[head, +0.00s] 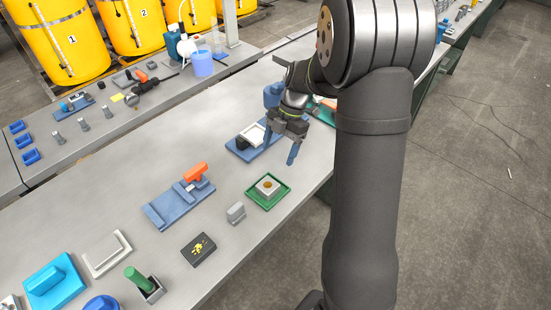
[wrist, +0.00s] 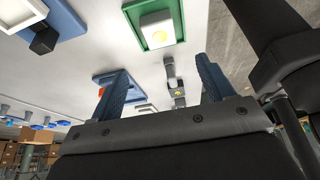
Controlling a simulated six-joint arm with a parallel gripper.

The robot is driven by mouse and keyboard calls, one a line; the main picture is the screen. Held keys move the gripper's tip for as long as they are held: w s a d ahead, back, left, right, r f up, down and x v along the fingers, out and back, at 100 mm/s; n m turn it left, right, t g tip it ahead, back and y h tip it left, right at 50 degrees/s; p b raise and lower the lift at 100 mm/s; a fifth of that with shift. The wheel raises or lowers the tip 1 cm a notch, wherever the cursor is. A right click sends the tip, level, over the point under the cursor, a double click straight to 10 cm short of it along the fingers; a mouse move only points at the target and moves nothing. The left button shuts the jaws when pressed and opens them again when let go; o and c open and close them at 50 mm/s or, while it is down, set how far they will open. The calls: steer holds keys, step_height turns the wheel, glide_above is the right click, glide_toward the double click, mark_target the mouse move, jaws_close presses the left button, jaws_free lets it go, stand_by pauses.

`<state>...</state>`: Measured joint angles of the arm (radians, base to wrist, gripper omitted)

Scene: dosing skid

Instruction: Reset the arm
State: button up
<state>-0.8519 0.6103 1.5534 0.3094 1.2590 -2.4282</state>
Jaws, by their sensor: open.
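My arm rises at the right of the head view and bends over the grey bench. My gripper (head: 279,147) hangs above the far part of the bench, near a blue plate with a white frame (head: 252,135). Its two blue fingers are apart with nothing between them. The fingers also show in the wrist view (wrist: 160,88), spread and empty. That view looks across the bench at a tilt. Part of the bench behind my arm is hidden in the head view.
On the bench (head: 120,210) are a green tray (head: 276,202), a blue fixture with an orange handle (head: 178,203), a grey block (head: 235,212), a black box (head: 198,249) and a green cylinder in a holder (head: 135,278). Yellow drums (head: 60,40) stand behind. Floor lies right.

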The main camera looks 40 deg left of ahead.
mark_target(267, 185)
stand_by(0.4)
steer(key=x, duration=1.2)
steer(key=shift+w+r, duration=0.1)
steer(key=shift+r, duration=1.65)
steer(key=shift+f, duration=0.1)
